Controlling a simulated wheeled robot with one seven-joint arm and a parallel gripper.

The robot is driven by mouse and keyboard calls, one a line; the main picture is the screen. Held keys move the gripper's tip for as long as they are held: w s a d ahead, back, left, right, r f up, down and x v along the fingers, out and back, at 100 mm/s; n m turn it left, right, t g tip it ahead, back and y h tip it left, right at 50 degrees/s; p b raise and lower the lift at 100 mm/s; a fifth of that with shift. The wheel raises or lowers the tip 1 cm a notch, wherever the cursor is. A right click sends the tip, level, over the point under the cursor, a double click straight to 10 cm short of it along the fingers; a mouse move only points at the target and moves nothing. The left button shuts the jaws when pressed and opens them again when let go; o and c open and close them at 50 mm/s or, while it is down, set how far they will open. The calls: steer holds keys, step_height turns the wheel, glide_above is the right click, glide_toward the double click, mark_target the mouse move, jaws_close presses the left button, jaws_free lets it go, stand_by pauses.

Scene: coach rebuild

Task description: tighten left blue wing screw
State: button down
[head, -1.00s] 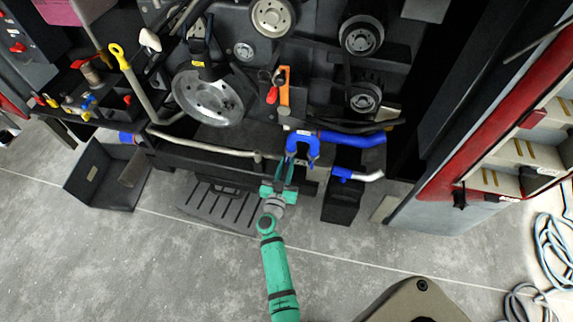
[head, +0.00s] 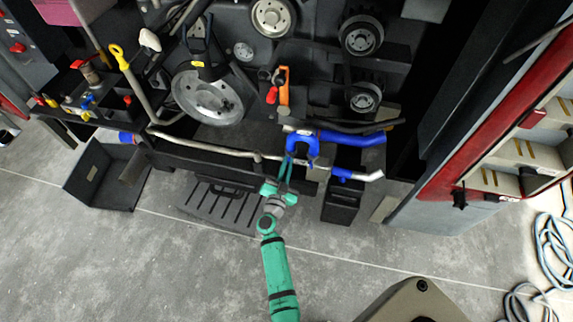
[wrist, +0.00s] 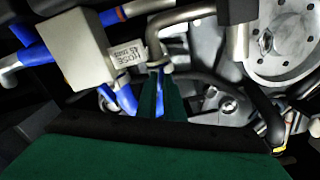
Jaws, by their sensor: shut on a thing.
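A blue arch-shaped clamp (head: 303,140) sits at the front of the machine, with two legs pointing down. My gripper (head: 287,161) reaches up from below to its left leg, where the left wing screw is mostly hidden by the fingers. In the wrist view my gripper (wrist: 160,78) is shut, with a thin strip of the blue left wing screw (wrist: 160,88) showing between the two green fingers. The other blue wing screw (wrist: 124,98) hangs free beside the fingers in the wrist view.
A pale metal pipe (head: 205,145) runs along the front edge, close to my fingertips. Blue hoses (head: 352,138) lie to the right. Open floor (head: 170,260) lies in front.

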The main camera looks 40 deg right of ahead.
steer(key=m, duration=1.8)
steer(key=shift+s+d+f, duration=0.1)
steer(key=shift+s+f, duration=0.05)
steer(key=shift+f, duration=0.15)
steer(key=m, duration=1)
steer(key=shift+f, duration=0.1)
steer(key=shift+m, duration=0.4)
steer(key=c, duration=1.9)
jaws_free()
